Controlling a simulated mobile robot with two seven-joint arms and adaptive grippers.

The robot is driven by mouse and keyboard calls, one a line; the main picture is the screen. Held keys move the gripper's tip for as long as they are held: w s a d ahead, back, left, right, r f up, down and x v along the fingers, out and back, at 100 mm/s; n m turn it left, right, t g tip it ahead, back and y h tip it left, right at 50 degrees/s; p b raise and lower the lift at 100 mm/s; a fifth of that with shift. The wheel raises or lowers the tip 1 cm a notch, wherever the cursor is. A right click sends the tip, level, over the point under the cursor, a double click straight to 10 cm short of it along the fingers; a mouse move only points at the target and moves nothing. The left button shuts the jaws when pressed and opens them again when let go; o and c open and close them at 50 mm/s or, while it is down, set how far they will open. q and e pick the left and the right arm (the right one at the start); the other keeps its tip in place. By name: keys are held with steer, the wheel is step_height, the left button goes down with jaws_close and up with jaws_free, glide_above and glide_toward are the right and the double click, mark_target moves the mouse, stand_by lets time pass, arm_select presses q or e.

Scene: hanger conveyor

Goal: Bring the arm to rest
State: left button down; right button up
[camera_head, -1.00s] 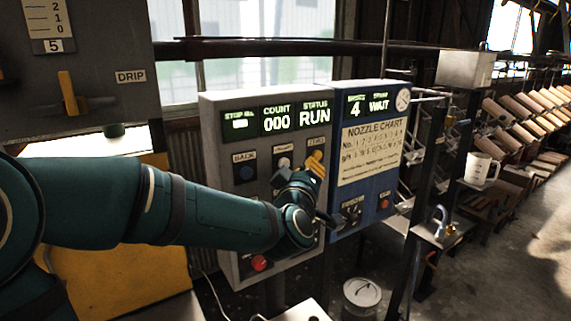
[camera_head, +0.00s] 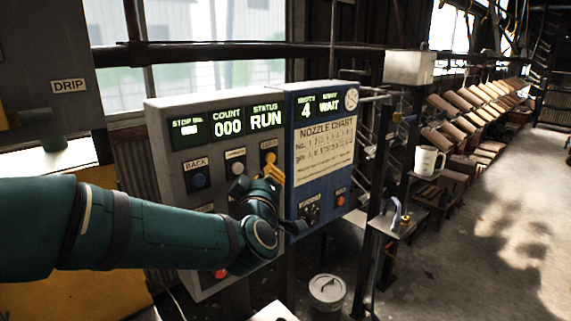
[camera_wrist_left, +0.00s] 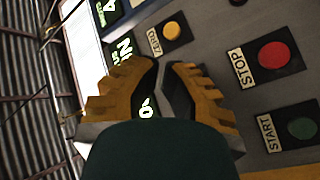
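My left arm comes in from the left in the head view and reaches across the front of the grey control panel (camera_head: 165,150). My left gripper (camera_head: 273,172) has yellow finger pads and is just below the yellow ZERO button (camera_head: 269,158). In the left wrist view its fingertips (camera_wrist_left: 161,64) are together with nothing visible between them. That view also shows the ZERO button (camera_wrist_left: 172,30), a red STOP button (camera_wrist_left: 273,55) and a green START button (camera_wrist_left: 301,128), apart from the fingers. The panel reads COUNT 000, STATUS RUN. My right gripper is not in view.
A blue panel (camera_head: 325,205) with a nozzle chart adjoins the grey one on its right. A white jug (camera_head: 428,161) stands on a shelf. A lidded can (camera_head: 327,290) is on the floor below. Open floor (camera_head: 480,260) lies to the right.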

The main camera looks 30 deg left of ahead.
arm_select(q)
steer(key=w+d+f+m+g+h, duration=0.1)
steer(key=d+f+m+g+h, duration=0.3)
steer(key=f, duration=0.9)
steer(key=w+d+f+m+g+h, duration=0.1)
steer(key=d+f+m+h, duration=0.35)
steer(key=f, duration=0.85)
steer(key=s+d+f+m+g, duration=0.1)
steer(key=s+d+f+g, duration=0.2)
steer(key=s+f, duration=0.3)
steer(key=s+d+f+m+g+h, duration=0.1)
steer(key=s+d+f+g, duration=0.3)
steer(key=f, duration=0.6)
steer(key=s+d+f+m+g+h, duration=0.1)
steer(key=s+d+f+m+g, duration=0.1)
steer(key=s+f, duration=0.6)
steer(key=shift+s+d+f+g, duration=0.15)
steer(key=shift+s+d+g, duration=0.15)
steer(key=shift+d+g, duration=0.6)
steer(key=shift+d+h, duration=0.1)
steer(key=shift+h, duration=0.15)
stand_by(1.9)
